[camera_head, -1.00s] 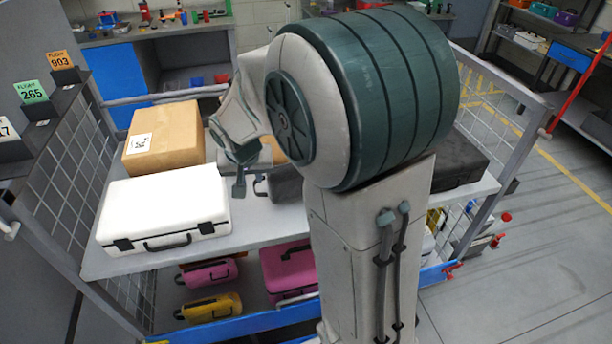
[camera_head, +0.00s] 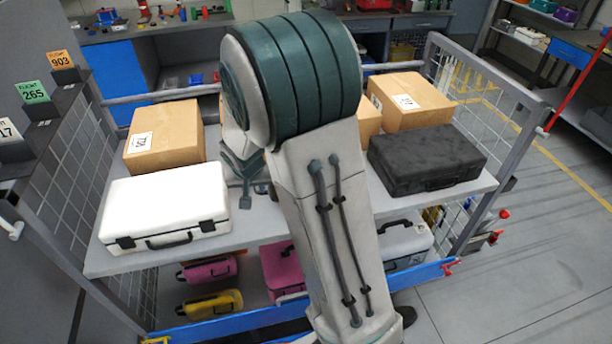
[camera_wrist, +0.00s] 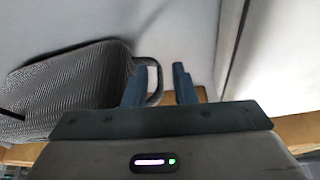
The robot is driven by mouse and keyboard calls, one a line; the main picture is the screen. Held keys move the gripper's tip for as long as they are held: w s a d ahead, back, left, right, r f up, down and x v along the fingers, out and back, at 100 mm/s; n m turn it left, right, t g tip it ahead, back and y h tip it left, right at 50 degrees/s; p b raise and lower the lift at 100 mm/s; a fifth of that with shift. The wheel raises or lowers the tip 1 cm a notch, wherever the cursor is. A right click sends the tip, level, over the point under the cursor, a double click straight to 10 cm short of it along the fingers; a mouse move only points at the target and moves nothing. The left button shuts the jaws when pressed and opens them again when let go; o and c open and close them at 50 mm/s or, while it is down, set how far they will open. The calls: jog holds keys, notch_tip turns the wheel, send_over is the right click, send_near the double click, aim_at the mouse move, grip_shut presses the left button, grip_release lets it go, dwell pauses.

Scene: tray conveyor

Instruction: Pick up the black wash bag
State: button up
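The black wash bag (camera_wrist: 70,88) lies at the left of the wrist view, a dark woven-looking bag with a loop handle (camera_wrist: 152,72) on its right side. In the head view my arm hides it. My gripper (camera_wrist: 160,85) is open, its two blue fingers apart at the handle. The left finger overlaps the inside of the loop and the right finger is just outside it. I cannot tell whether either touches the handle. In the head view my gripper (camera_head: 247,188) is low over the shelf, right of the white case.
On the shelf (camera_head: 255,228) are a white case (camera_head: 165,205), a cardboard box (camera_head: 165,138) behind it, a black hard case (camera_head: 428,160) and another box (camera_head: 412,100) at right. Mesh sides (camera_head: 62,175) bound the rack. Pink and yellow bags lie below.

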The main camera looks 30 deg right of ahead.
grip_shut()
jog(key=shift+r, duration=0.15)
